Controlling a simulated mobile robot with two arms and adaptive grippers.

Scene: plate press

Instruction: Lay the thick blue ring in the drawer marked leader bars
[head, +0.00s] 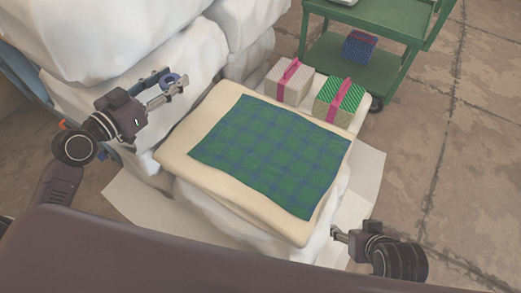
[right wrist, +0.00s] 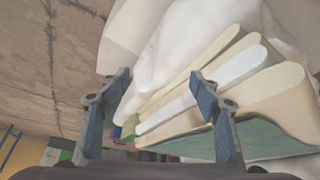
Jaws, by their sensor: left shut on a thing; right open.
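The thick blue ring (head: 169,79) is small in the head view, between the fingertips of my left gripper (head: 173,86). My left gripper is shut on it and holds it up beside the white wrapped bales at the left. The fingers hide part of the ring. My right gripper (head: 338,235) is low at the right, by the near right corner of the padded stack. In the right wrist view my right gripper (right wrist: 155,102) shows its two fingers wide apart with nothing gripped between them. No drawer or leader bars label can be made out in either view.
A cream padded stack (head: 178,148) bears a green and blue checked cloth (head: 270,155). A pink-ribboned pale box (head: 289,80) and a green-topped box (head: 339,101) stand at its far edge. A green cart (head: 385,22) holds a blue box (head: 359,46). Concrete floor lies open at right.

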